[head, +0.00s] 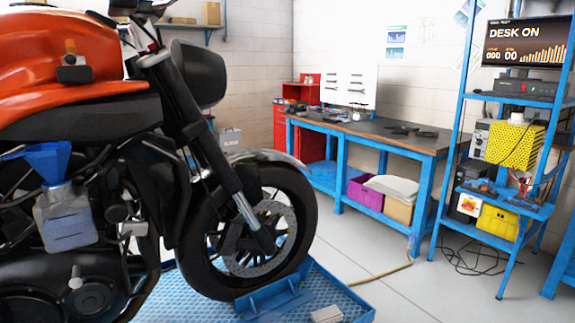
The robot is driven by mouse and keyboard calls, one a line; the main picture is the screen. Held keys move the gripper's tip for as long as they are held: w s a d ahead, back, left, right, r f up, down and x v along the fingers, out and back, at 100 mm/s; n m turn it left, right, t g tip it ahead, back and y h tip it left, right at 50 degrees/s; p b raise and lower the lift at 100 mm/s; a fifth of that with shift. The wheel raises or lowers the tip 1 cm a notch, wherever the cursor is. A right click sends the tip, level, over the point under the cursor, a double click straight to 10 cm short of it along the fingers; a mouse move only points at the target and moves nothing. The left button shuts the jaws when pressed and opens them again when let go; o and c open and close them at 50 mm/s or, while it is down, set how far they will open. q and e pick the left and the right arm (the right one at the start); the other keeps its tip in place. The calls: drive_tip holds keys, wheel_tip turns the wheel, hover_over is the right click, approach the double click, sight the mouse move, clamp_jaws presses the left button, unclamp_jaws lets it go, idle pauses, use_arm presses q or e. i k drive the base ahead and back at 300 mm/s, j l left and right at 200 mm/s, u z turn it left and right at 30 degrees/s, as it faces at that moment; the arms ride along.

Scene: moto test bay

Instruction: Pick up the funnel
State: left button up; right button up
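A blue funnel (48,160) is at the left of the head view, wide mouth up. Its lower end meets the top of a translucent, pale container (66,218) beside the motorcycle's engine; I cannot tell how deep it sits inside. A blue piece reaches from the funnel to the left picture edge. Neither of my grippers is in view, and nothing is seen touching the funnel.
The orange motorcycle (50,50) fills the left side, its front wheel on a blue platform (340,300). A blue workbench (425,150) stands behind, and a blue shelf rack (515,98) with a screen at right. Grey floor (430,290) is open at lower right.

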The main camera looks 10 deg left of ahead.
sight(50, 160)
drive_tip(key=u, duration=0.4)
drive_tip(key=k+u, duration=0.1)
drive_tip(key=u, duration=0.3)
drive_tip(key=k+u, duration=0.1)
drive_tip(key=u, duration=0.7)
